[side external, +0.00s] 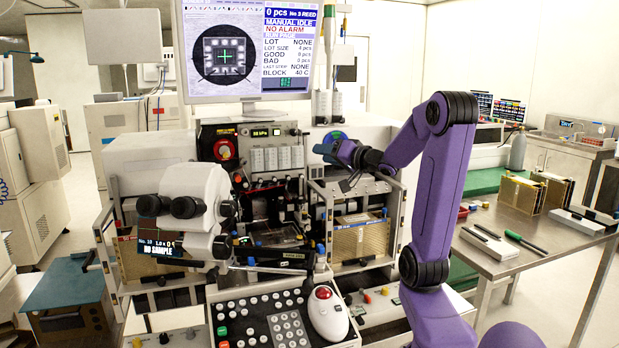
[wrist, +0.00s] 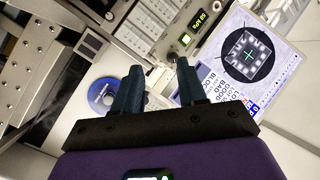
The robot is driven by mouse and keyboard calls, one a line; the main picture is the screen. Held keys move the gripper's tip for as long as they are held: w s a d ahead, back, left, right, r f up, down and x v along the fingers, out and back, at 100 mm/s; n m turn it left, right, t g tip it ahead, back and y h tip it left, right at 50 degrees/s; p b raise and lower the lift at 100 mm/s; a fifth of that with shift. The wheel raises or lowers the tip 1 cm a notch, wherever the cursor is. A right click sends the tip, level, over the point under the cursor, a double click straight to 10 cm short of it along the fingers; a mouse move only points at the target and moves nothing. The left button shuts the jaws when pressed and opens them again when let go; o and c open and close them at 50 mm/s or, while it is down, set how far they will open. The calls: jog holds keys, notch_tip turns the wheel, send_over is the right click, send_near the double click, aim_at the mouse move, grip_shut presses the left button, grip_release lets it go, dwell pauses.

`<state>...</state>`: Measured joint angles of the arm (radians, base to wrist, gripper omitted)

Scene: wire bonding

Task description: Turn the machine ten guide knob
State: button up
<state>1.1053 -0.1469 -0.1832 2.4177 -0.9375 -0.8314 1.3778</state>
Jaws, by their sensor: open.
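The machine (side external: 150,150) has a small screen marked No. 10 (side external: 163,243). My gripper (side external: 322,153) is open and empty in front of its upper right panel, fingers pointing left in the side view. In the wrist view my two dark teal fingers (wrist: 158,68) stand apart with nothing between them. A round blue disc (side external: 335,137) is just behind my gripper; a blue disc also shows left of the fingers in the wrist view (wrist: 103,93). I cannot tell which part is the guide knob.
A monitor (side external: 250,52) stands above the panel; its screen is close to my right finger in the wrist view (wrist: 240,55). The microscope head (side external: 190,205) and button console (side external: 275,315) are in front. A steel table (side external: 530,235) stands at the right.

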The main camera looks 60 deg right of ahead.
jog(key=s+d+f+n+y, duration=0.2)
jog(key=d+f+n, duration=0.3)
jog(key=n, duration=0.8)
jog(key=n+t+y, duration=0.3)
jog(key=n, duration=1.2)
send_near(301, 176)
jog(key=w, duration=0.5)
jog(key=w+d, duration=0.1)
jog(key=w, duration=0.1)
jog(key=shift+w+r, duration=0.3)
jog(key=shift+w, duration=0.1)
grip_shut()
